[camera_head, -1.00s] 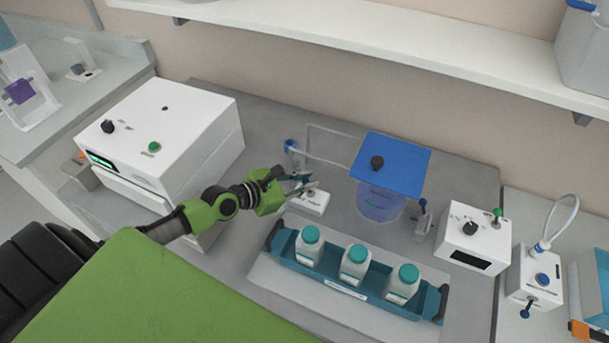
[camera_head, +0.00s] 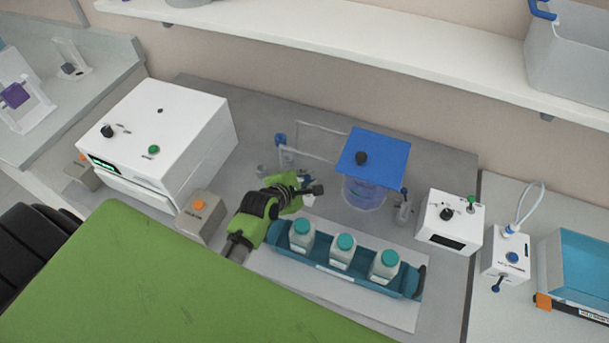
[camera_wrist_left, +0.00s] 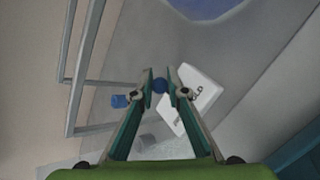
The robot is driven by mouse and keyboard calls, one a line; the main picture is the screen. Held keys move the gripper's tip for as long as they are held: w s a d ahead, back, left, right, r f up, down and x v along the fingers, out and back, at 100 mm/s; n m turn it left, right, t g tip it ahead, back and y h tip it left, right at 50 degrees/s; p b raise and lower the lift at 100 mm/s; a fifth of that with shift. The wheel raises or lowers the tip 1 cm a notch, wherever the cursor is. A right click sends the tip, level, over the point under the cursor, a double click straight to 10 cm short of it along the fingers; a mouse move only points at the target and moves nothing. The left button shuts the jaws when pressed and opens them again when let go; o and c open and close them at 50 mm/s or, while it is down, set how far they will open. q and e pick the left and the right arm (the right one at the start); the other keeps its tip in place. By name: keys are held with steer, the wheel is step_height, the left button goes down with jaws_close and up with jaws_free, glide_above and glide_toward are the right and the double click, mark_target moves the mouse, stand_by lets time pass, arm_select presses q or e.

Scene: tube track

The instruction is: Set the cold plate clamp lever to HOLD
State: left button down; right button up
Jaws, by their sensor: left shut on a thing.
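The clamp lever shows in the left wrist view as a round blue knob (camera_wrist_left: 160,86) between my fingertips. Beside it is a small white base (camera_wrist_left: 199,98) with dark lettering, of which "OLD" can be read. My left gripper (camera_wrist_left: 160,84) is shut on the knob. In the head view my left gripper (camera_head: 313,191) is behind the bottle rack and hides the lever and most of its base. I cannot tell the lever's exact setting. My right gripper is not in view.
A teal rack (camera_head: 345,271) with three capped bottles stands just in front of the gripper. A clear vessel under a blue lid (camera_head: 385,155) stands to the right. A thin pipe frame (camera_head: 322,128) is behind. A large white machine (camera_head: 165,125) stands left.

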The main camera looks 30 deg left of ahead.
arm_select(q)
steer(key=shift+f+y, duration=0.1)
steer(key=shift+y, duration=0.3)
steer(key=shift+m, duration=0.3)
steer(key=c, duration=2.3)
jaws_free()
steer(key=shift+w, duration=0.1)
steer(key=v, duration=0.7)
steer(key=shift+s, duration=0.25)
